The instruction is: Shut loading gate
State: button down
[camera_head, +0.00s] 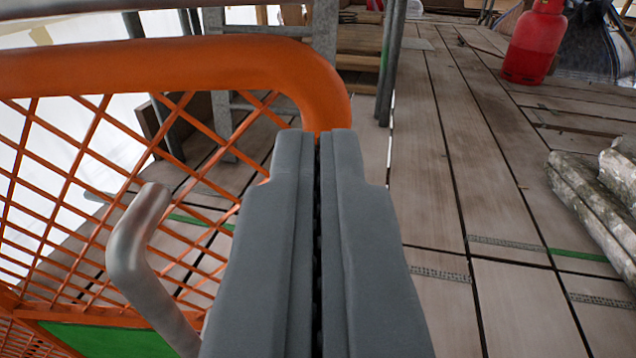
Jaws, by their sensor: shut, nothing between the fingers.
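The loading gate (160,66) is an orange tubular frame with orange mesh, on the left of the view. Its rounded top corner curves down just beyond my fingertips. A bent grey metal handle (138,240) stands out on the near side of the mesh. My gripper (318,140) is shut and empty, pointing forward, with its tips overlapping the gate's corner post in the picture. I cannot tell whether the tips touch the post. The gate's lower corner post is hidden behind my gripper.
A plank deck (440,170) runs ahead and to the right, mostly clear. A red gas cylinder (535,45) stands at the back right. Grey scaffold uprights (392,60) stand beyond the gate. A green panel (105,340) shows low on the left.

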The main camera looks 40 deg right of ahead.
aim_at(317, 91)
jog(key=shift+x, duration=2.25)
